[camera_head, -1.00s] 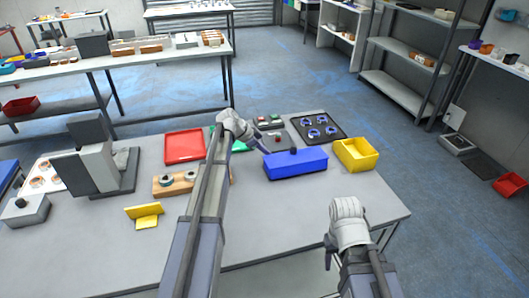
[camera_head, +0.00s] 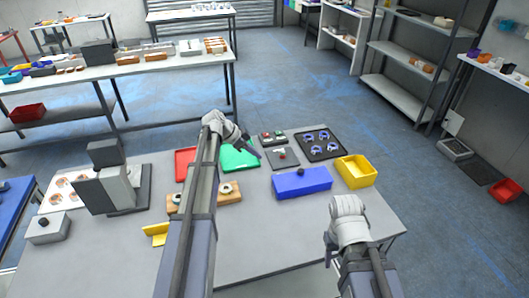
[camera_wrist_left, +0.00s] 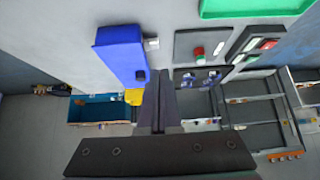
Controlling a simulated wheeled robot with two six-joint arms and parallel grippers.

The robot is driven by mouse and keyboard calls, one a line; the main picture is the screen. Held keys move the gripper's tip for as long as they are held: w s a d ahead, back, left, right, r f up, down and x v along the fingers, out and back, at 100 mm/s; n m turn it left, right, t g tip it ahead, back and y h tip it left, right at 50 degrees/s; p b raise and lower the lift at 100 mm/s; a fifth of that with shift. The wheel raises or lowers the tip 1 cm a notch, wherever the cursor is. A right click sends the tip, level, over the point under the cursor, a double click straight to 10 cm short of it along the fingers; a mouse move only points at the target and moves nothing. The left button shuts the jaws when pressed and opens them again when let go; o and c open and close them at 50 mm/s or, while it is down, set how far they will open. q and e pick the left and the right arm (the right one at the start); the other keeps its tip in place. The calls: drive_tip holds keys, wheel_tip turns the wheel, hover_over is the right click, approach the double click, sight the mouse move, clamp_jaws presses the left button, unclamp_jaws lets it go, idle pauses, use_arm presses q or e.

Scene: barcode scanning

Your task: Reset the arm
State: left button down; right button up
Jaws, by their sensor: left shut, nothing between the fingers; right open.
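My left gripper (camera_head: 251,150) is shut and empty, held above the table near the right edge of the green tray (camera_head: 238,159). Its closed fingers (camera_wrist_left: 158,108) also show in the left wrist view. The blue box (camera_head: 301,184) with a small black part on top lies to the right of the left gripper, apart from it; the box (camera_wrist_left: 121,52) shows left of the fingers in the wrist view. My right gripper (camera_head: 330,251) is open over the table's front right, its fingers partly hidden by the wrist.
A yellow bin (camera_head: 356,172) and a dark tray with blue-white rings (camera_head: 309,153) stand at the right. Button panels (camera_head: 281,158) lie behind the blue box. A red tray (camera_head: 181,164), a grey machine (camera_head: 108,193) and a knobbed grey box (camera_head: 47,230) stand left. The front middle is clear.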

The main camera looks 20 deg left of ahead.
use_arm(q)
drive_tip(key=shift+s+a+r, duration=0.15)
drive_tip(key=shift+a+r, duration=0.05)
drive_tip(key=shift+r, duration=0.15)
drive_tip(key=s+d+f+n+g+y, duration=0.2)
drive_tip(key=s+d+f+g+y, duration=0.15)
drive_tip(key=s+d, duration=1.2)
drive_tip(key=s+d+f+n+y, duration=0.1)
drive_tip(key=s+d+n+y, duration=0.1)
drive_tip(key=s+d, duration=0.2)
drive_tip(key=s+d+f+n+g+y+b, duration=0.1)
drive_tip(key=s+d+n+y, duration=0.1)
drive_tip(key=s, duration=0.9)
drive_tip(key=shift+s+d+f+n, duration=0.15)
drive_tip(key=shift+d+f+n, duration=0.2)
drive_tip(key=shift+d+n, duration=0.45)
drive_tip(key=shift+d, duration=0.2)
